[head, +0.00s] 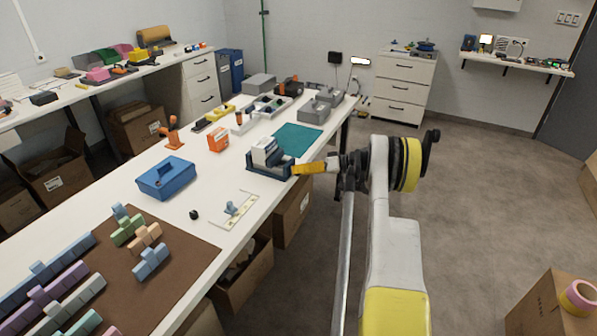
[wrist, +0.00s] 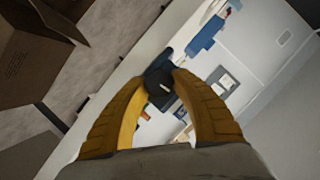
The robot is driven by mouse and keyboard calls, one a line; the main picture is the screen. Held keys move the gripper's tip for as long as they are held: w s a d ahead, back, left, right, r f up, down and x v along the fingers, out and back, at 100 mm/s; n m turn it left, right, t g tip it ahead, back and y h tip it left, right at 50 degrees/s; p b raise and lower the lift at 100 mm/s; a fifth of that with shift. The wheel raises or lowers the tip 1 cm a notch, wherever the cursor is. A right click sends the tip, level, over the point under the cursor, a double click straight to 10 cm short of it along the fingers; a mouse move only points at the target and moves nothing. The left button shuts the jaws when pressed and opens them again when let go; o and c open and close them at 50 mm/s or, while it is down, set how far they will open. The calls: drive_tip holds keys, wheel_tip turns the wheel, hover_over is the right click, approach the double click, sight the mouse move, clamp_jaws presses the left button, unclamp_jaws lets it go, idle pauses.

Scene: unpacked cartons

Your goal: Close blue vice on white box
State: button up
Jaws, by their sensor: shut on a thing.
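The dark blue vice (head: 285,170) stands near the right edge of the white table in the head view. A white box (head: 264,150) with grey parts sits upright between its jaws. Whether the jaws touch the box is too small to tell. My gripper (head: 296,169) is at the vice's right end, its yellow fingers level with it. In the wrist view my gripper (wrist: 160,83) is shut on a dark round knob (wrist: 158,80), with one finger on each side. Most of the vice behind the knob is hidden there.
A teal mat (head: 298,138) lies behind the vice. A blue container (head: 166,178) and a white plate with a small blue part (head: 232,209) lie to the left and front. An orange block (head: 218,139) stands behind. Open cartons (head: 292,208) sit below the table edge.

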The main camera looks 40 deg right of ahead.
drive_tip(key=shift+m+y, duration=0.4)
idle(0.4)
drive_tip(key=o, duration=1.2)
